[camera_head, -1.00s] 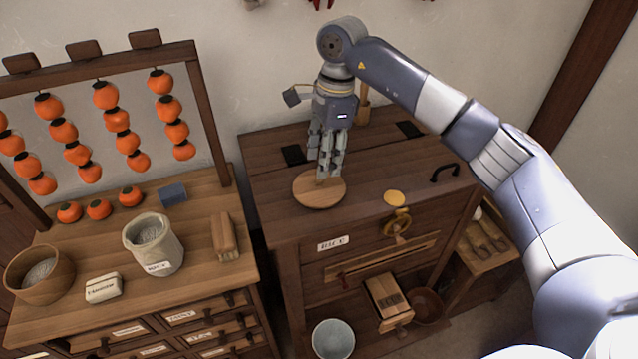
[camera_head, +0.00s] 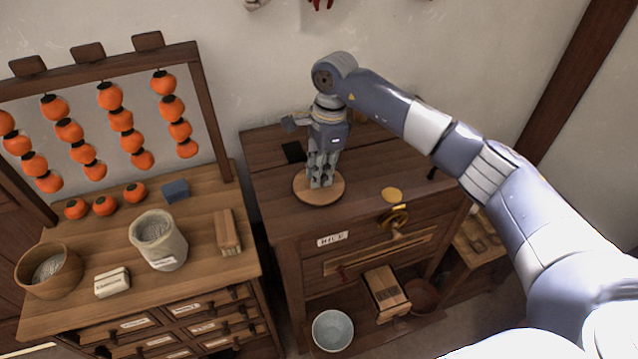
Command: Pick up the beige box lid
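A round, light beige wooden lid (camera_head: 318,199) lies flat on top of the dark wooden cabinet, near its front left. My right gripper (camera_head: 320,184) points straight down over the middle of this lid, with its fingertips at or very close to the lid's surface. The fingers look close together and hide the lid's centre. I cannot tell whether they are shut on a knob there. My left gripper is not in view.
The cabinet (camera_head: 262,160) has a yellow disc (camera_head: 392,195) on its top and a brass ring (camera_head: 394,219) at its front. A low counter at left carries a stone jar (camera_head: 160,241), a wooden bowl (camera_head: 47,270), a blue block (camera_head: 175,190) and a rack of orange fruit.

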